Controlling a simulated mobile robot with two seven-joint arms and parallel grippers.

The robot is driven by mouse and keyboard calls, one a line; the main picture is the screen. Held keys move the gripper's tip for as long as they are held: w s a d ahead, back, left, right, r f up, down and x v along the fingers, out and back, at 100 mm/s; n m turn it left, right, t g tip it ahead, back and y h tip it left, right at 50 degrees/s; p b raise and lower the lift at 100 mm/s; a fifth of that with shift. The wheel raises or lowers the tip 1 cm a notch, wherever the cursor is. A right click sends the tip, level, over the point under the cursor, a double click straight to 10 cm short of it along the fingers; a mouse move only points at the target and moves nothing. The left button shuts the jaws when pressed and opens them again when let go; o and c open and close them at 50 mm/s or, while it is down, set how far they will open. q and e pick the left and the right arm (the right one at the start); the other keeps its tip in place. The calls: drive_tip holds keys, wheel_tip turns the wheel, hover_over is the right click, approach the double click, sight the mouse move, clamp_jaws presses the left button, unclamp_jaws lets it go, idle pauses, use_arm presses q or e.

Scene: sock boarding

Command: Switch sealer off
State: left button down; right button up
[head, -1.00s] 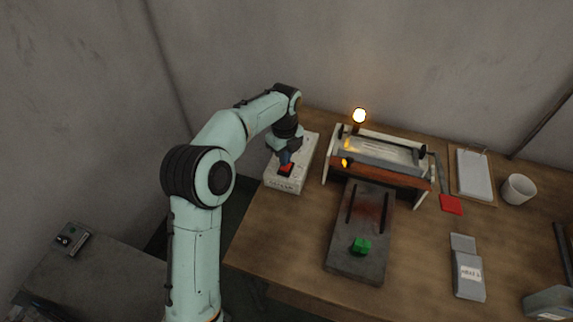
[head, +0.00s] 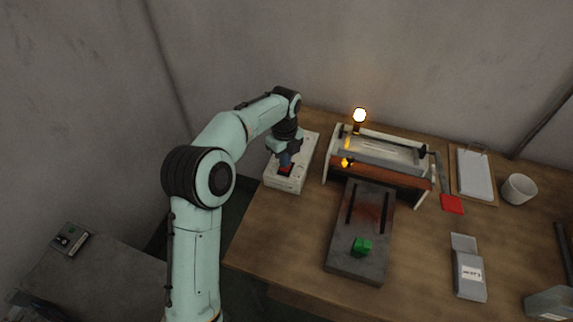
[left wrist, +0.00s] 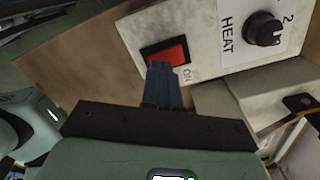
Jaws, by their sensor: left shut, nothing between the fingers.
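The sealer (head: 384,150) stands at the back of the table, with an amber lamp (head: 359,115) lit behind it. Its white control box (head: 303,160) is to its left. In the left wrist view the box (left wrist: 200,25) carries a red rocker switch (left wrist: 166,55) marked ON and a black HEAT knob (left wrist: 264,29). My left gripper (head: 285,159) is over the box, pointing down. Its shut, empty blue fingers (left wrist: 162,68) are at the lower edge of the red switch; I cannot tell whether they touch it. My right gripper is not in view.
A dark plate (head: 347,262) with a green block (head: 362,246) lies in front of the sealer. The table's front left is bare.

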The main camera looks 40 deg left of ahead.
use_arm(q)
drive_tip(key=shift+f, duration=0.75)
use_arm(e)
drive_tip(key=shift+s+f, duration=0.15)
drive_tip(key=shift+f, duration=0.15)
use_arm(q)
drive_tip(key=shift+r+p, duration=0.8)
drive_tip(key=shift+r, duration=0.75)
drive_tip(key=shift+r+p, duration=1.2)
drive_tip(key=shift+r, duration=0.85)
drive_tip(key=shift+f, duration=0.1)
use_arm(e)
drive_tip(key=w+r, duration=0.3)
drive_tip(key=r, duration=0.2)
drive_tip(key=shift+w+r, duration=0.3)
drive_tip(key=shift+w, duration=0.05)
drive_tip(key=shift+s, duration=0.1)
